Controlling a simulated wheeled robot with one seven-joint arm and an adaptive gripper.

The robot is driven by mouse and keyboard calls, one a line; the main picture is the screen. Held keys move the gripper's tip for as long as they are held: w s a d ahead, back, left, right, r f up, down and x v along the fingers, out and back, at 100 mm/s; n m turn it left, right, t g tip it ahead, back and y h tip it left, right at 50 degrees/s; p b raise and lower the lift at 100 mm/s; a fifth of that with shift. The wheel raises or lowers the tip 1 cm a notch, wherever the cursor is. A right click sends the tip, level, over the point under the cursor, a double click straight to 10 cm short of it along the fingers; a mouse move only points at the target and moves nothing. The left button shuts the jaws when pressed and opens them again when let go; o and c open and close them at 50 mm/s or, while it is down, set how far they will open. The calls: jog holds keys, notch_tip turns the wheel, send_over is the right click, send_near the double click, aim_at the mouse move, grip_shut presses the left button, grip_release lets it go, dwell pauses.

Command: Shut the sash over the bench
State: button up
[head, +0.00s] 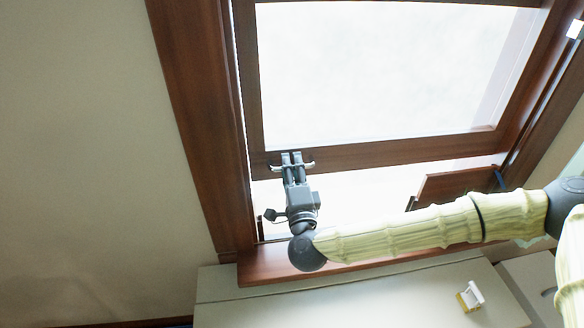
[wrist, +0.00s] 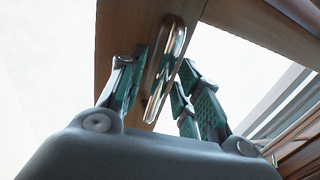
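The wooden sash (head: 395,150) is raised, with a bright gap between its bottom rail and the sill (head: 262,268). A metal handle (head: 309,166) sits on the bottom rail near its left end. My gripper (head: 291,157) reaches up to this handle from below. In the wrist view, the shiny handle (wrist: 166,70) lies between the fingers of my gripper (wrist: 163,75), which stand apart on either side of it. A gap shows between the left finger and the handle, so the gripper looks open around it. The pale bench (head: 340,305) is below the sill.
A small white and yellow object (head: 470,297) lies on the bench at the right. A brown wooden panel (head: 450,186) stands in the gap at the right. The window frame (head: 205,120) borders the left side. My arm crosses in front of the sill from the right.

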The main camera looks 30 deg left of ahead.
grip_shut()
notch_tip(320, 180, down, 18)
jog(key=b, duration=1)
jog(key=shift+f, duration=0.1)
jog(key=shift+o, duration=0.2)
grip_release()
jog(key=v, duration=1.2)
